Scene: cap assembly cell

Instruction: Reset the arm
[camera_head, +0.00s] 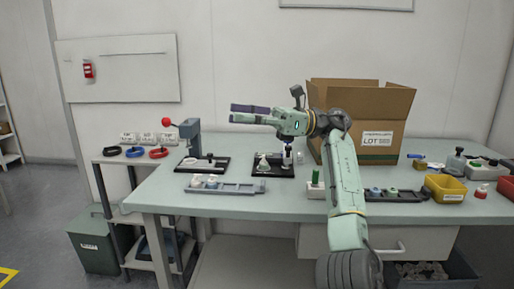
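My arm rises from the bottom of the head view and bends left above the table (290,205). My gripper (236,112) points left in the air, well above the table. Its two dark fingers are apart, one above the other, with nothing visible between them. The pale green wrist and the dark joint are in front of part of the cardboard box.
A big open cardboard box (393,105) stands at the back right. Black fixtures (205,165), a grey tray (237,188), a yellow bin (446,188) and small parts crowd the table. A red-knobbed press (190,133) stands at left. Air left of my gripper is free.

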